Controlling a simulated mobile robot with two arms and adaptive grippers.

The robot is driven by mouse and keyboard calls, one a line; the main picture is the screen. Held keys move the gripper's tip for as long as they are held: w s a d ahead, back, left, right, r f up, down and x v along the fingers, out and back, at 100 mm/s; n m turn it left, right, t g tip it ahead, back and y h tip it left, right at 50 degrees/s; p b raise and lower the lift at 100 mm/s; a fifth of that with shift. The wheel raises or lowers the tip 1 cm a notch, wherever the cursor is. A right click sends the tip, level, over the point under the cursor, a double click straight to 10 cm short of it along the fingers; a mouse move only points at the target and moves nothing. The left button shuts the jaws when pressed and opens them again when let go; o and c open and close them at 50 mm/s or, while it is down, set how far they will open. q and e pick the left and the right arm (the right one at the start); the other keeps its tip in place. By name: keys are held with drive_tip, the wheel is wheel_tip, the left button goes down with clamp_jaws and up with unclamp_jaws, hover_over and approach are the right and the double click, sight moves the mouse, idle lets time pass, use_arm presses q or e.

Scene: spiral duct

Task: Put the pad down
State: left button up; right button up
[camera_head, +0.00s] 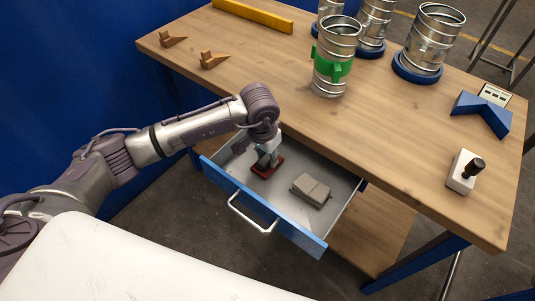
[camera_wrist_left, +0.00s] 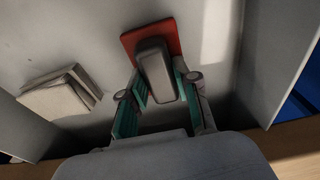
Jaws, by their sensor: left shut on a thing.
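The pad (camera_head: 267,167) is a dark red flat block with a grey grip on top. It is inside the open drawer (camera_head: 222,177), toward the left end. In the left wrist view the red pad (camera_wrist_left: 152,40) lies against or just above the grey drawer floor; I cannot tell whether it touches. My left gripper (camera_head: 268,156) reaches down into the drawer and is shut on the pad's grey grip. Its teal fingers (camera_wrist_left: 160,95) stand on both sides of the grip in the left wrist view. My right gripper is not in view.
A grey-beige block (camera_head: 311,189) lies in the drawer to the right of the pad. The wooden workbench (camera_head: 300,120) overhangs the drawer's back. Metal ducts, one with a green clamp (camera_head: 333,68), stand on it. The drawer's middle floor is free.

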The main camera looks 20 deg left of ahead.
sight(263, 160)
use_arm(q)
drive_tip(key=shift+f, duration=0.1)
drive_tip(key=o, duration=1)
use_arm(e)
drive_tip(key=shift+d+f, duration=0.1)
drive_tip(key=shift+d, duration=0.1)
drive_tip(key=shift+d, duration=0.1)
use_arm(q)
drive_tip(key=shift+r, duration=0.45)
drive_tip(key=r, duration=0.3)
drive_tip(key=s+r+b, duration=0.1)
drive_tip(key=r, duration=0.3)
drive_tip(key=r+b, duration=0.1)
drive_tip(key=r, duration=0.3)
drive_tip(key=shift+s+a+r, duration=0.15)
drive_tip(key=shift+s+a, duration=0.1)
drive_tip(key=shift+a, duration=0.05)
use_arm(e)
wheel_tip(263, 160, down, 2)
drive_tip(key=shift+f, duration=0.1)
